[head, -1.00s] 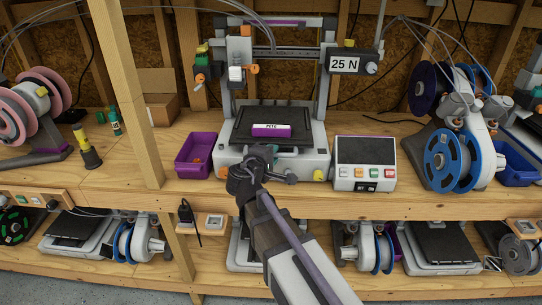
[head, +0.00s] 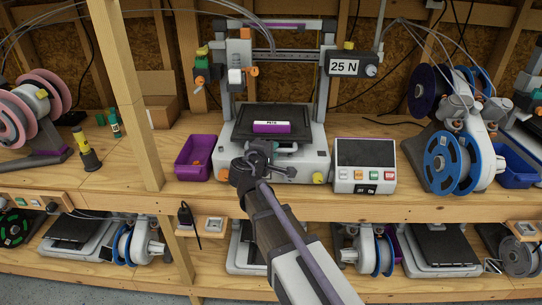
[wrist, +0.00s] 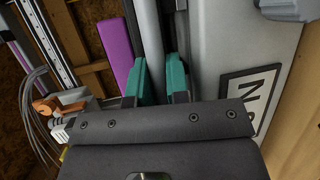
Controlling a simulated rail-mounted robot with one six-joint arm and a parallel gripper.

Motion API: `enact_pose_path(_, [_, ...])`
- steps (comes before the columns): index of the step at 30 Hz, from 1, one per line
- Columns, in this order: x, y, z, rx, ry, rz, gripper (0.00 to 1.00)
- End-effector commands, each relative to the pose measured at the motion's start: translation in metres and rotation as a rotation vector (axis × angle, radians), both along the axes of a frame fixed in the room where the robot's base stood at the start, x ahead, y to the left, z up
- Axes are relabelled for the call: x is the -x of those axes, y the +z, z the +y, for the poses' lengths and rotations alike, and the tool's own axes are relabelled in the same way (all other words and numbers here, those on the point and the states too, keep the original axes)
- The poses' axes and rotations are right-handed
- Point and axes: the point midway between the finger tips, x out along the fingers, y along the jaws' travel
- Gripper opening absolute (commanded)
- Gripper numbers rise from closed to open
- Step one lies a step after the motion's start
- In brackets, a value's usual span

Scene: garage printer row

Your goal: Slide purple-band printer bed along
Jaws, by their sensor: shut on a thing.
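The purple-band printer (head: 318,158) stands on the upper bench, with a purple strip (head: 280,22) on its top beam. Its dark bed (head: 245,127) carries a purple label (head: 271,127) at the front. My gripper (head: 284,147) is at the front of the printer, just below and in front of the bed. In the wrist view the teal fingers (wrist: 161,80) are shut on a grey bar (wrist: 150,35) between them, which seems to belong to the bed. A purple strip (wrist: 114,50) lies left of the fingers. My wrist hides part of the printer's front.
A purple bin (head: 193,170) stands left of the printer and a control box (head: 364,182) right of it. A wooden post (head: 125,95) rises at the left. Blue spools (head: 441,163) stand at the right.

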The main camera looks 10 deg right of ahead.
Motion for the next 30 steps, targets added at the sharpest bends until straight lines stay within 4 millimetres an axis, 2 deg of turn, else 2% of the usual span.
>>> enact_pose_path(7, [-0.001, 0.0, 0.0, -0.001, 0.0, 0.001, 0.0])
enact_pose_path(8, [-0.001, 0.0, 0.0, -0.001, 0.0, 0.001, 0.17])
enact_pose_path(11, [-0.001, 0.0, 0.0, -0.001, 0.0, 0.001, 0.26])
enact_pose_path(19, [0.002, 0.001, 0.001, -0.001, 0.0, 0.001, 0.26])
enact_pose_path(23, [0.018, 0.006, 0.014, 0.0, 0.003, 0.001, 0.26])
enact_pose_path(30, [0.063, 0.018, 0.051, 0.001, 0.004, 0.001, 0.26])
